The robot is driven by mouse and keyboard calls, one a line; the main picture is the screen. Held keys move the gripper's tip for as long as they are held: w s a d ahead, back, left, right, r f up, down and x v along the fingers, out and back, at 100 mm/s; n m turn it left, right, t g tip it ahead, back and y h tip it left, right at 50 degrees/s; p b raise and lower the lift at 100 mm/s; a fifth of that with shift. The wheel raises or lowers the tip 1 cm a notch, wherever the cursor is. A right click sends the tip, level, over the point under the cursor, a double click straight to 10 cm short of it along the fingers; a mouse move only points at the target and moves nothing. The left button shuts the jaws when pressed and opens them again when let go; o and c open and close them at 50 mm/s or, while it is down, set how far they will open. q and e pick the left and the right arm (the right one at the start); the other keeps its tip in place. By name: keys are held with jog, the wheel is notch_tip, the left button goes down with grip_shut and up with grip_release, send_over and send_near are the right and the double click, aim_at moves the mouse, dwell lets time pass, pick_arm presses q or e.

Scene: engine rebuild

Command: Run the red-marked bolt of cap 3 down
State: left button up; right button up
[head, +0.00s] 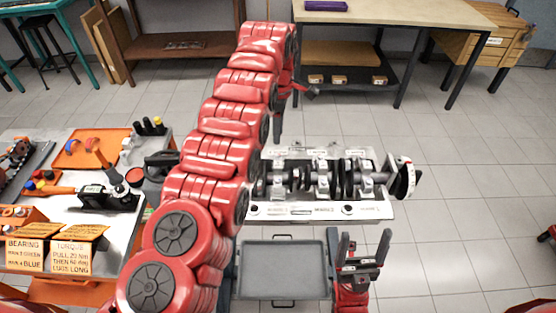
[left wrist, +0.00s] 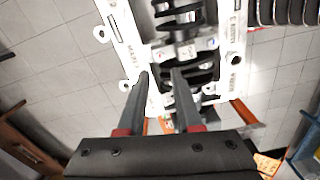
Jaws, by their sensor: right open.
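The engine block (head: 375,210) lies with its crankshaft (head: 345,180) and pale bearing caps (head: 323,182) facing up. It also fills the upper middle of the left wrist view (left wrist: 125,40), with a cap (left wrist: 190,48) across the crankshaft. My right gripper (head: 364,248) is open and empty, in front of the block's right part.
A grey tray (head: 283,304) lies in front of the block. The left bench (head: 60,217) holds tools, an orange tray (head: 88,150) and a torque sign (head: 78,252). A table (head: 400,14) and a shelf stand at the back.

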aim_at(278, 154)
pick_arm(q)
notch_tip(278, 154, down, 7)
jog(key=shift+s+f+p, duration=0.1)
jog(key=shift+f+p, duration=0.05)
jog(key=shift+p, duration=0.25)
jog(key=shift+c, duration=0.3)
grip_shut()
